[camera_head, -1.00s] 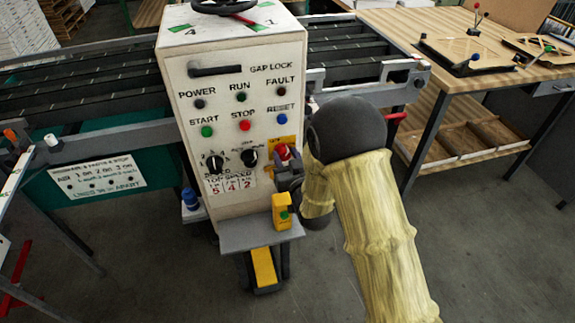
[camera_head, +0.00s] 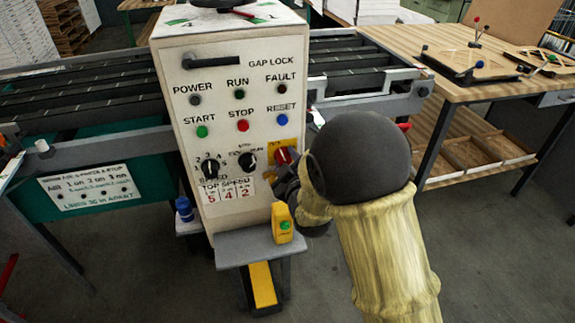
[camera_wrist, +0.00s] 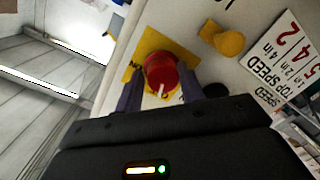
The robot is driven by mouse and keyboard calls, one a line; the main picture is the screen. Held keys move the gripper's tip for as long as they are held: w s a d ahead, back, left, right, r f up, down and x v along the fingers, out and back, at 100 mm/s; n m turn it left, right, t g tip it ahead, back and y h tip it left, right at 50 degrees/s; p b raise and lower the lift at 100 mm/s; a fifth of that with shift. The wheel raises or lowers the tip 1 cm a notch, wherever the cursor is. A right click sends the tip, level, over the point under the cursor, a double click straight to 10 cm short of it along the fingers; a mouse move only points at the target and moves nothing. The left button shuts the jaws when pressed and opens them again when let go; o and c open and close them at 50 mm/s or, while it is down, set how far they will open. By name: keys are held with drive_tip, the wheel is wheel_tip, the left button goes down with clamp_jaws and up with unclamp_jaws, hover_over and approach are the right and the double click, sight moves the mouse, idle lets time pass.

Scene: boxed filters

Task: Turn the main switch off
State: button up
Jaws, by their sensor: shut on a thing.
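The main switch (camera_head: 283,155) is a red rotary knob on a yellow plate at the lower right of the control panel's front (camera_head: 230,135). The wrist view shows the red knob (camera_wrist: 161,70) close up, with a white pointer mark on it. My gripper (camera_head: 286,176) is at the knob in the head view, partly covered by my dark wrist joint. In the wrist view my gripper (camera_wrist: 160,92) has one finger on each side of the knob and is shut on it. The plate's lettering is mostly hidden.
Two black selector knobs (camera_head: 247,161) sit left of the switch. A yellow box with a green button (camera_head: 283,224) stands on a grey shelf just below. Conveyor rollers (camera_head: 85,95) run behind. A wooden workbench (camera_head: 485,85) stands at right, with open floor in front.

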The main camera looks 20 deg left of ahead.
drive_tip(key=shift+s+a+f, duration=0.15)
drive_tip(key=shift+s+f, duration=0.05)
drive_tip(key=shift+f, duration=0.1)
drive_tip(key=o, duration=0.9)
drive_tip(key=shift+r, duration=0.1)
drive_tip(key=shift+w, duration=0.15)
drive_tip(key=b+v, duration=0.6)
drive_tip(key=v, duration=0.5)
drive_tip(key=shift+s+d, duration=0.2)
drive_tip(key=shift+s, duration=0.15)
drive_tip(key=b, duration=0.3)
drive_tip(key=shift+s+d+b, duration=0.2)
drive_tip(key=shift+s+b, duration=0.15)
